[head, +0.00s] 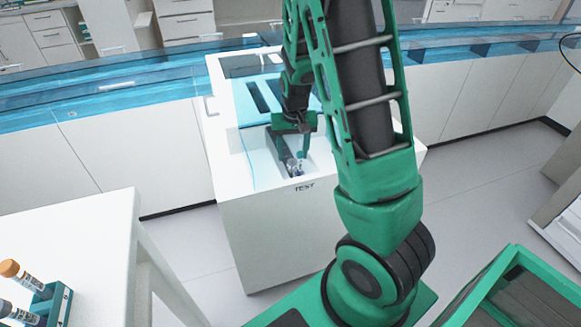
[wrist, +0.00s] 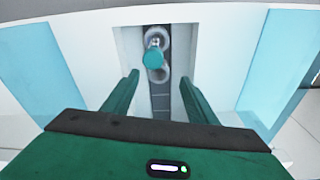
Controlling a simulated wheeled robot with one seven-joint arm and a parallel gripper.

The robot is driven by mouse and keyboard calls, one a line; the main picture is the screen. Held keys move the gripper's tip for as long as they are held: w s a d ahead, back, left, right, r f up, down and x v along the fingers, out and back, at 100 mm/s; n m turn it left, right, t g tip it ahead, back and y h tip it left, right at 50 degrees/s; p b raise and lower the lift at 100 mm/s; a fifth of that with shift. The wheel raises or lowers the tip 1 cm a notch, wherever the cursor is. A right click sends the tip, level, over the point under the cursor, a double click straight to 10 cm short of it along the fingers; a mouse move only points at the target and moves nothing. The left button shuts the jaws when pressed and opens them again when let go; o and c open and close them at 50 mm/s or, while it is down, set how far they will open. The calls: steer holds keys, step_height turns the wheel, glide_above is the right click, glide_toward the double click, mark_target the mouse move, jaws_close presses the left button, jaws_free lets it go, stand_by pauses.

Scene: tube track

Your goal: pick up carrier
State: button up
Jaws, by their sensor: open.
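The carrier (wrist: 164,37) is a grey round piece in a recessed channel, seen from above in the wrist view. A tube with a teal cap (wrist: 154,57) stands at it. A second grey round shape shows just below the cap; I cannot tell whether it is a separate carrier. My gripper (wrist: 160,77) is open, its two green fingers apart on either side of the channel's line, with nothing between their tips. In the head view my gripper (head: 301,150) hangs over the recess marked TEST, and the carrier (head: 293,168) shows small and partly hidden below it.
The white TEST cabinet (head: 275,225) has recess walls close around the carrier. Blue-covered track (head: 100,90) runs behind. A white table (head: 75,240) with a teal rack (head: 48,300) of capped tubes stands at the lower left. Grey floor is open at the right.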

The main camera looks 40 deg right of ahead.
steer(key=shift+w+d+f, duration=0.15)
steer(key=shift+f, duration=0.75)
steer(key=shift+w+d+f, duration=0.1)
steer(key=shift+f, duration=0.75)
steer(key=c, duration=0.9)
steer(key=shift+r, duration=0.15)
